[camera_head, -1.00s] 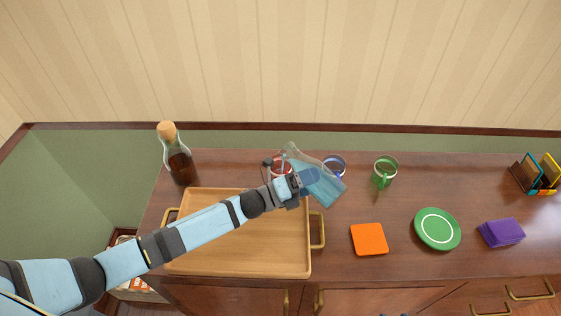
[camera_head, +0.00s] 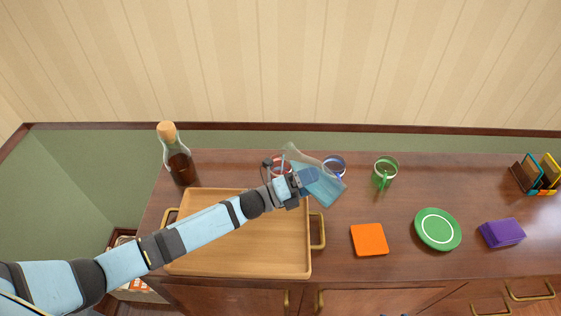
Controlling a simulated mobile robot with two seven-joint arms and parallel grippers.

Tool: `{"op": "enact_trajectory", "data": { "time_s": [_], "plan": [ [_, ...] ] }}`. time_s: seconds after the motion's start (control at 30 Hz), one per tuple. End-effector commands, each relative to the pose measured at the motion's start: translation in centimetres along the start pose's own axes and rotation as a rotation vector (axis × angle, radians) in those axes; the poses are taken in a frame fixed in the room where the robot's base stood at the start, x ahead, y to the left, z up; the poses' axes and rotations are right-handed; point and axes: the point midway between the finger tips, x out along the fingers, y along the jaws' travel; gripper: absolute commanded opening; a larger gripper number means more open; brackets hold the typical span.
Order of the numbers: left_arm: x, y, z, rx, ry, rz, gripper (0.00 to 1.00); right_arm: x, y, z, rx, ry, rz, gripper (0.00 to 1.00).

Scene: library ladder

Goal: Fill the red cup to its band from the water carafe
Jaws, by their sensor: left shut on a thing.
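My left gripper (camera_head: 297,184) is shut on the water carafe (camera_head: 319,186), a clear vessel with blue water. It holds the carafe tilted, with its mouth up and to the left, above the red cup (camera_head: 281,162). The red cup stands at the back of the cabinet top and is partly hidden by the gripper and the carafe. Its band and the water level in it cannot be made out. My right gripper is not in view.
A blue cup (camera_head: 336,162) stands close behind the carafe, and a green cup (camera_head: 384,171) further right. A corked bottle (camera_head: 178,160) stands at the back left. A wooden tray (camera_head: 262,262) lies under my arm. An orange square (camera_head: 369,239), green plate (camera_head: 437,229) and purple block (camera_head: 502,233) lie right.

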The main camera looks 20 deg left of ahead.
Motion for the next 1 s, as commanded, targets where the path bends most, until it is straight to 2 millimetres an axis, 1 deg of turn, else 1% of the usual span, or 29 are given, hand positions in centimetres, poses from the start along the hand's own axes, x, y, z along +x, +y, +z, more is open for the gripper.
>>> {"op": "enact_trajectory", "data": {
  "time_s": [1.0],
  "plan": [
    [0.11,-0.47,0.23,-0.027,-0.008,-0.016,0.31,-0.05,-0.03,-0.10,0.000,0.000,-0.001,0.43]
  ]
}}
